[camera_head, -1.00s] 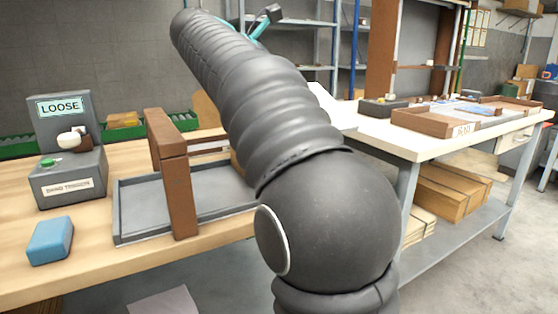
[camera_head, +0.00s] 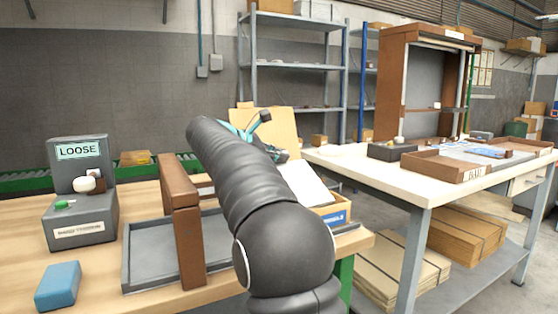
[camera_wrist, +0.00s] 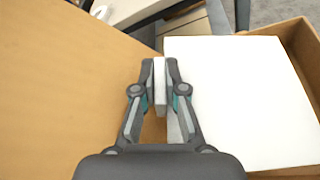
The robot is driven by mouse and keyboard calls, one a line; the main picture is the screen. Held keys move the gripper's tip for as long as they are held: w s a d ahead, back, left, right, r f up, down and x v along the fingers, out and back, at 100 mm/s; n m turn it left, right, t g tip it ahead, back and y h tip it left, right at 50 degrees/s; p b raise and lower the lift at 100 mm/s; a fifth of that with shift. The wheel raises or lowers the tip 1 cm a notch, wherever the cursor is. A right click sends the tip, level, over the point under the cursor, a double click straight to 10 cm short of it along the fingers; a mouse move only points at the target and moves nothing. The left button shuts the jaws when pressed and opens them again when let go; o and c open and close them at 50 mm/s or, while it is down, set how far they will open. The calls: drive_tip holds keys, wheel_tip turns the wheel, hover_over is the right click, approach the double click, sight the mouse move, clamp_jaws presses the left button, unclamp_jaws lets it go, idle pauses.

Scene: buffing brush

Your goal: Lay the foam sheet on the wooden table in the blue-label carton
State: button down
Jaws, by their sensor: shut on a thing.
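The blue-label carton (camera_head: 338,216) stands open at the right end of the wooden table (camera_head: 90,297), partly hidden behind my arm. The white foam sheet (camera_head: 306,184) slants at the carton's opening in the head view. In the wrist view the sheet (camera_wrist: 240,105) lies over the carton's opening, with the carton's brown wall (camera_wrist: 299,48) beyond its right side. My gripper (camera_wrist: 160,75) is shut on a thin white edge, apparently of the foam sheet, at the carton's left side. In the head view my gripper's fingertips are hard to make out. The sheet's underside is hidden.
A tan panel (camera_head: 272,128) rises behind the carton, possibly its flap. A grey tray (camera_head: 152,252) with a brown arch (camera_head: 182,220), a grey LOOSE box (camera_head: 82,215) and a blue block (camera_head: 58,286) are on the left. A white-topped bench (camera_head: 390,178) stands right.

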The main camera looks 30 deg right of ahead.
drive_tip(key=shift+f, duration=0.6)
drive_tip(key=shift+f+b, duration=0.4)
drive_tip(key=shift+b, duration=0.05)
drive_tip(key=shift+f, duration=0.2)
drive_tip(key=c, duration=1.2)
unclamp_jaws()
drive_tip(key=shift+r, duration=0.15)
